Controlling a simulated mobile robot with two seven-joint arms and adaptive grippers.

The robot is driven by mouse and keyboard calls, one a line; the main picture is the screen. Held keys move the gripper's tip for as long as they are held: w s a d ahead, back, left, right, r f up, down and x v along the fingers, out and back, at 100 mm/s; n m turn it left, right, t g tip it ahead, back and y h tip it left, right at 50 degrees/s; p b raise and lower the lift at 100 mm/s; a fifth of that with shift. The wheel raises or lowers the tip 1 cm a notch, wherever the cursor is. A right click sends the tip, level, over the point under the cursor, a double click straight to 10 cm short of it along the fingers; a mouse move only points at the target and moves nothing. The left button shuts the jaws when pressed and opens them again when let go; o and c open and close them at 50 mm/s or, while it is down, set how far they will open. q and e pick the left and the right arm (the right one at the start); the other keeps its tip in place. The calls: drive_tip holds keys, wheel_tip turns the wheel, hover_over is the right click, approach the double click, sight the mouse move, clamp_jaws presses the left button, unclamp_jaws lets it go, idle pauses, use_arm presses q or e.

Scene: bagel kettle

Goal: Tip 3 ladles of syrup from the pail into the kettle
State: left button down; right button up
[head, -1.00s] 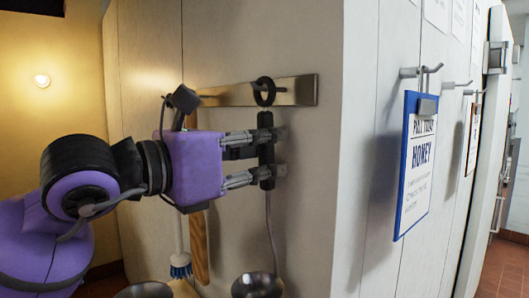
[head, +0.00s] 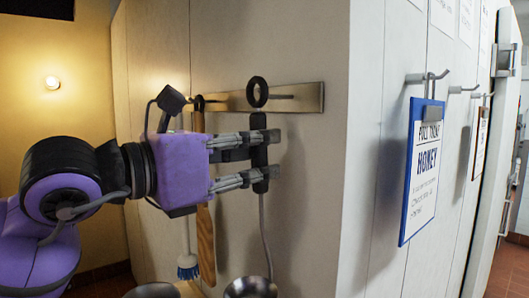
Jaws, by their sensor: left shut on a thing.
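A ladle with a black handle (head: 259,145), a ring at its top and a thin metal stem (head: 265,235) hangs upright in front of a metal rail (head: 310,97) on the white wall. Its bowl (head: 250,288) is cut by the bottom edge. My left gripper (head: 262,160) is shut on the black handle below the ring. The ring is in front of the rail beside a peg (head: 284,97); I cannot tell whether the peg still passes through it. My right gripper, the pail and the kettle are not in view.
A wooden-handled tool (head: 206,245) and a blue-bristled brush (head: 188,268) hang left of the ladle, partly behind my gripper. Round the wall corner, a blue clipboard (head: 421,170) reading "HONEY" hangs from a hook (head: 428,77). A brown clipboard (head: 478,140) hangs farther right.

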use_arm(q)
drive_tip(key=shift+v, duration=0.85)
drive_tip(key=v, duration=0.6)
drive_tip(key=c, duration=2.2)
unclamp_jaws()
drive_tip(key=shift+r, duration=0.1)
clamp_jaws()
